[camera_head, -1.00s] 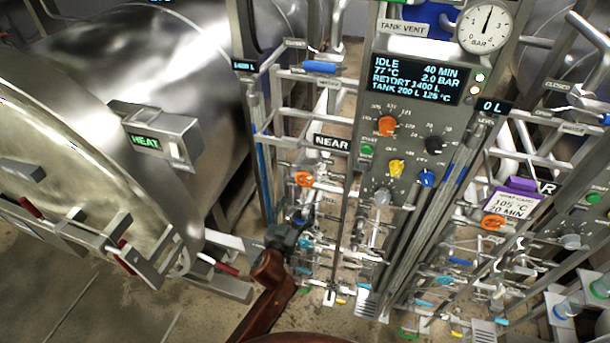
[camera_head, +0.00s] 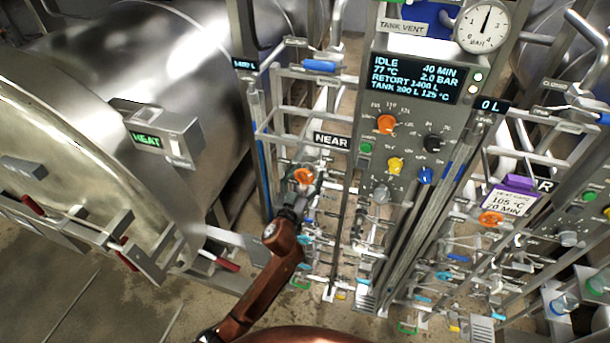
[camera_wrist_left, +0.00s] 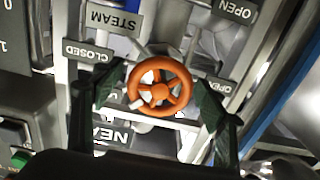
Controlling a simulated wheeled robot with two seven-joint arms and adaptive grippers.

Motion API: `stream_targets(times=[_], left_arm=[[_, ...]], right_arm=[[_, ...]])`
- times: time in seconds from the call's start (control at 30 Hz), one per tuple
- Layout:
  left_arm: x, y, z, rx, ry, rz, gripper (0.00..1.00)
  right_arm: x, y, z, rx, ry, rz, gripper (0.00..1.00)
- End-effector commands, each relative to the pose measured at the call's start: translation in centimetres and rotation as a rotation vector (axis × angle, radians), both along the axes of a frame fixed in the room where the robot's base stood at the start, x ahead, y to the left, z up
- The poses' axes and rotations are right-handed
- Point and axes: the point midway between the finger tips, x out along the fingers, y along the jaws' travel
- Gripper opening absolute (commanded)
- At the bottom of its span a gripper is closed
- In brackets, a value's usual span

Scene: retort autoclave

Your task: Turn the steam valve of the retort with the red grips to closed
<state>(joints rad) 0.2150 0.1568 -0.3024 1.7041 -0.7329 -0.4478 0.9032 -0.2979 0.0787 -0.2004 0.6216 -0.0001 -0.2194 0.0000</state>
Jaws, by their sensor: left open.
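The orange steam valve wheel (camera_head: 304,176) is on the pipe frame beside the NEAR sign (camera_head: 332,140). It also shows in the left wrist view (camera_wrist_left: 159,86), below an upside-down STEAM plate (camera_wrist_left: 114,19) and with a CLOSED plate (camera_wrist_left: 88,50) on the left and OPEN plates on the right. My left gripper (camera_wrist_left: 155,95) is open, its dark fingers on both sides of the wheel; contact cannot be told. My right gripper is not in view.
The control panel (camera_head: 411,115) stands right of the wheel. Another orange wheel (camera_head: 491,218) is further right, near a purple-topped card (camera_head: 512,197). Pipes and several small coloured valves crowd the space below. Open floor (camera_head: 50,290) lies at the lower left.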

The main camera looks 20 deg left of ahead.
Motion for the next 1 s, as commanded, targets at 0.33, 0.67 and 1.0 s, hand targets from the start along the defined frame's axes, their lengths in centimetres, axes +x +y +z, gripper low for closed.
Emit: stream_targets(times=[0.33,0.67,1.0], left_arm=[[-0.03,0.01,0.01,0.000,0.000,0.000,0.51],[-0.04,-0.01,0.02,0.000,0.000,0.000,0.28],[-0.04,-0.02,0.03,0.028,-0.001,0.000,0.23]], right_arm=[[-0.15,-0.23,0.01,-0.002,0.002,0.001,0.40],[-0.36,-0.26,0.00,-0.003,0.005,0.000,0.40],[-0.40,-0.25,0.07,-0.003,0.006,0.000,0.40]])
